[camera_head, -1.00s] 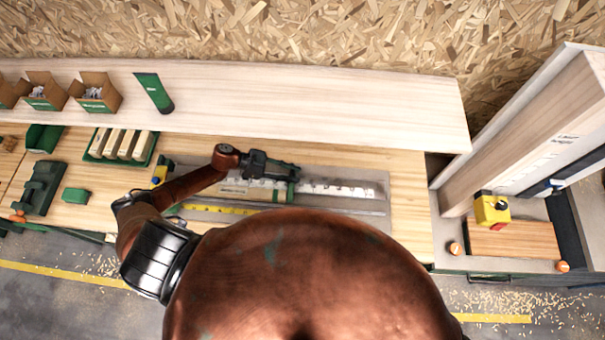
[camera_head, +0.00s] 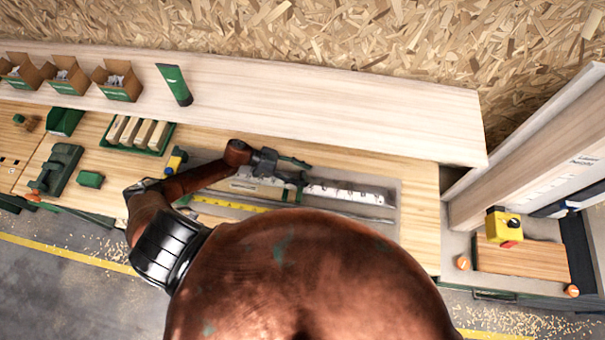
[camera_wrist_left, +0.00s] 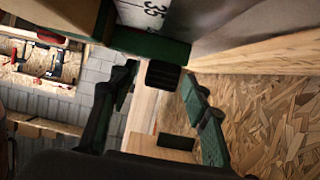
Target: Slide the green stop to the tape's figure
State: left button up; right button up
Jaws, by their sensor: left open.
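The green stop (camera_wrist_left: 150,45) lies across the white scale (camera_wrist_left: 155,12), near its printed 35, in the left wrist view. A black knob-like block (camera_wrist_left: 163,75) shows just below it, between my fingertips. My left gripper (camera_wrist_left: 158,90) is open with one finger on each side of that block in the picture; I cannot tell whether they touch. In the head view my left gripper (camera_head: 306,170) is over the measuring rail (camera_head: 345,193) and mostly covers the stop. The yellow tape (camera_head: 230,205) lies in front of a pale labelled wood piece (camera_head: 255,187); its figure is unreadable.
A long pale shelf (camera_head: 330,110) runs behind the rail. A green tray of wood blocks (camera_head: 140,134), a small green box (camera_head: 90,179) and a dark green tool (camera_head: 57,168) lie left. A yellow switch box (camera_head: 503,226) stands right. My own body hides the bench front.

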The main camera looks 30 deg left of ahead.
pick_arm(q)
jog(key=v, duration=1.2)
jog(key=shift+f, duration=0.1)
